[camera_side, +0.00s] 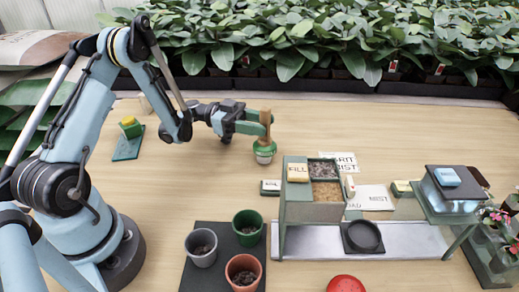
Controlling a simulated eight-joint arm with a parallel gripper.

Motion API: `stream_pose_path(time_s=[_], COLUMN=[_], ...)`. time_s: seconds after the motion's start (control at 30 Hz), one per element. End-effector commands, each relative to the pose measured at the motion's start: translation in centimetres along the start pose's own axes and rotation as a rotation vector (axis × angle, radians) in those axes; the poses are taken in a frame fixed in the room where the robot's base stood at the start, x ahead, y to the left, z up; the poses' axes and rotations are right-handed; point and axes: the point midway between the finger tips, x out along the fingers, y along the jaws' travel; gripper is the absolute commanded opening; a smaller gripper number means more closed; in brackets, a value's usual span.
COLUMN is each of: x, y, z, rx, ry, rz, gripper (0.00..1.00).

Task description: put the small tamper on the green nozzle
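My gripper (262,122) is at the upper middle of the table, pointing right, with its fingers at an upright wooden handle that I take to be the small tamper (266,117). The fingers appear closed on the handle. Directly below is a round green piece with a white band (264,150), which may be the green nozzle. At this size I cannot tell whether the handle's lower end touches it or is joined to it. The fingers partly cover the handle.
A bin with two filled compartments (312,212) stands to the right. Several pots stand on a dark mat (208,276) in front. Dense plants (320,40) line the back.

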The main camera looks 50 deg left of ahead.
Motion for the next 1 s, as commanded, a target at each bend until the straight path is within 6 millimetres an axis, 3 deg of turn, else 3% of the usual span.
stream_pose_path(time_s=[0.3,0.5,0.8,1.0], x=[0.2,0.2,-6.6,-10.0], y=[0.1,0.1,-0.1,-0.1], z=[0.5,-0.9,-0.9,-1.0], rx=[-0.003,-0.003,-0.002,-0.002], ry=[-0.013,-0.011,-0.008,-0.007], rz=[0.003,0.003,-0.004,-0.001], gripper=[0.48,0.48,0.48,0.48])
